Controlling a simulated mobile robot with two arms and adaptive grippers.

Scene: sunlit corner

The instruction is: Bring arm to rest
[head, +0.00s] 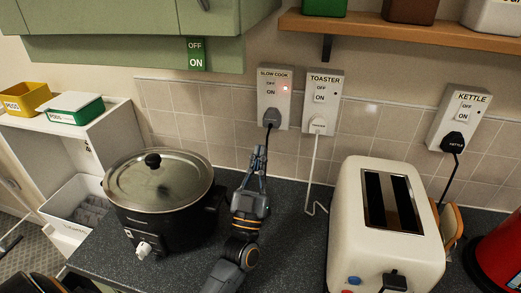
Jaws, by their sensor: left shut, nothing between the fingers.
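My left gripper (259,160) is shut and empty. Its fingers point up toward the tiled wall, just below the slow cooker socket (275,98), where a small red light shows. The black plug is in that socket, and its cord runs down behind the gripper. My arm reaches up over the dark counter between the slow cooker (160,190) and the toaster (388,225). I cannot tell whether the fingertips touch the cord. My right gripper is not in the picture.
The toaster socket (322,100) and kettle socket (459,118) are to the right, both with plugs in. A green cabinet (130,30) and a wooden shelf (420,33) hang above. A white shelf unit (60,135) stands left. A red kettle (500,252) is at the right edge.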

